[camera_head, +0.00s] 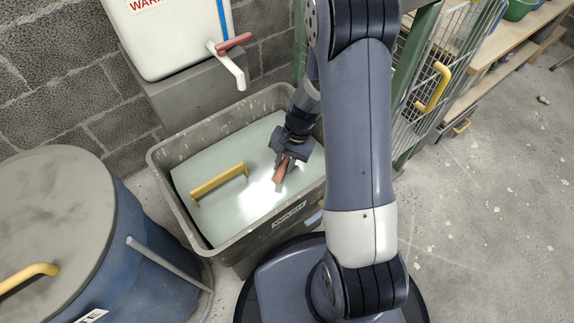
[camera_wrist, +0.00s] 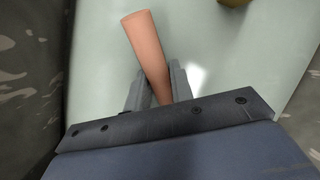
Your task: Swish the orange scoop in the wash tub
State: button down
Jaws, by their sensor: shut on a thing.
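The grey wash tub (camera_head: 165,160) stands against the block wall, with "WASH" on its front. A flat pale surface (camera_head: 232,205) fills most of its inside and carries a yellow handle (camera_head: 218,182). It looks like a lid, but I cannot tell it surely from water. My gripper (camera_head: 285,162) is over the right part of the tub, pointing down. It is shut on the orange scoop (camera_head: 281,172), of which only a tapered orange rod (camera_wrist: 146,50) shows between the fingers in the wrist view (camera_wrist: 157,88). No bowl of the scoop is visible. I cannot tell whether the scoop touches the pale surface.
A white tank (camera_head: 165,35) with a red-handled tap (camera_head: 233,43) stands behind the tub. A blue drum (camera_head: 150,250) with a grey, yellow-handled lid (camera_head: 55,215) is at the left. A wire cage (camera_head: 455,45) and shelves (camera_head: 520,40) are at the right. The right floor is mostly clear.

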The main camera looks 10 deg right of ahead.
jog(key=shift+r, duration=0.15)
notch_tip(320, 180, up, 18)
jog(key=p, duration=1.5)
